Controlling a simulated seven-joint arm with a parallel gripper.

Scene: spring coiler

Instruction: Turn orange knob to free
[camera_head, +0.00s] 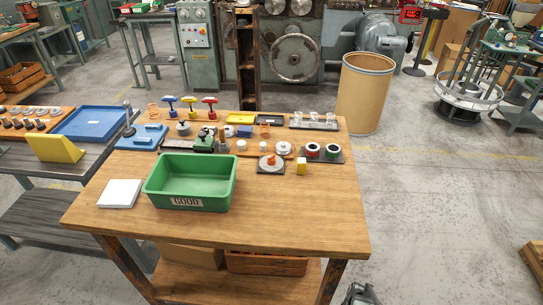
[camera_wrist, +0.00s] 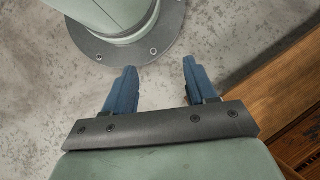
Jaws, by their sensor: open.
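A small orange knob (camera_head: 271,159) stands on a dark square base with a pale round plate (camera_head: 263,166), on the right half of the wooden bench in the head view. Its markings are too small to read. My gripper (camera_wrist: 160,66) shows in the wrist view with its two blue fingers apart and nothing between them. It is over the concrete floor, away from the knob, with my own round base flange at the top. The knob is not in the wrist view.
A green bin marked GOOD (camera_head: 190,203) stands left of the knob, and a yellow block (camera_head: 301,167) is close on its right. The bench's front right is clear.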

